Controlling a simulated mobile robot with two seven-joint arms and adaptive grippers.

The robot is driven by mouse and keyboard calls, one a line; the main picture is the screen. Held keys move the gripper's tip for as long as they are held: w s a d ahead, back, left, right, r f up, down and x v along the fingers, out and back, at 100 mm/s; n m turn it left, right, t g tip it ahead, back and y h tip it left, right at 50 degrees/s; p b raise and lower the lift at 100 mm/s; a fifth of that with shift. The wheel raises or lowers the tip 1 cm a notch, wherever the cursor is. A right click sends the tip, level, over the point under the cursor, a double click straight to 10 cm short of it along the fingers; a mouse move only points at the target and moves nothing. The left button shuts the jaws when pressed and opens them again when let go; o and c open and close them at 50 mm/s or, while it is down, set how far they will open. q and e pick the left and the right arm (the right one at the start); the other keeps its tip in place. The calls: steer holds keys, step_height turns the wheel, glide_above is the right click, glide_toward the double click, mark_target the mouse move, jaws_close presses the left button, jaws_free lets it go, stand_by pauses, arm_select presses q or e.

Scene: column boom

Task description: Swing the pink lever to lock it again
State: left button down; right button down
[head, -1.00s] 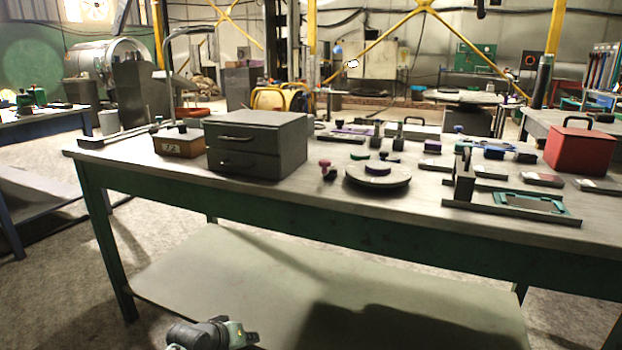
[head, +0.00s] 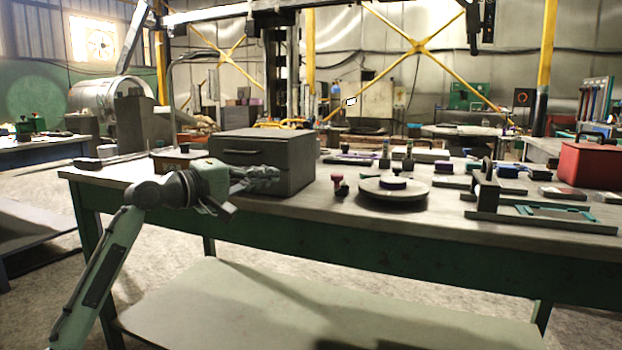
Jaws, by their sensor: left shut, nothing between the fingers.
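A small pink knob (head: 337,177), which seems to be the top of the pink lever, stands on the table just left of a round grey plate. A small dark part (head: 342,189) sits at its foot. It is too small to tell which way the lever is swung. My left gripper (head: 272,174) is shut and empty, in front of the dark two-drawer box. It points right, to the left of the pink knob and apart from it. My right gripper is not in view.
The dark drawer box (head: 262,148) stands behind my left gripper. A grey frame (head: 545,219) and a red box (head: 590,164) stand at the right. The table's front edge is mostly clear.

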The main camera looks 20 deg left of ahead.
mark_target(340, 180)
arm_select(q)
steer(key=shift+w+d, duration=0.1)
steer(key=shift+d, duration=0.05)
steer(key=x, duration=0.9)
steer(key=d, duration=0.3)
steer(key=shift+d+f, duration=0.1)
steer(key=shift+f, duration=0.2)
steer(key=shift+d, duration=0.45)
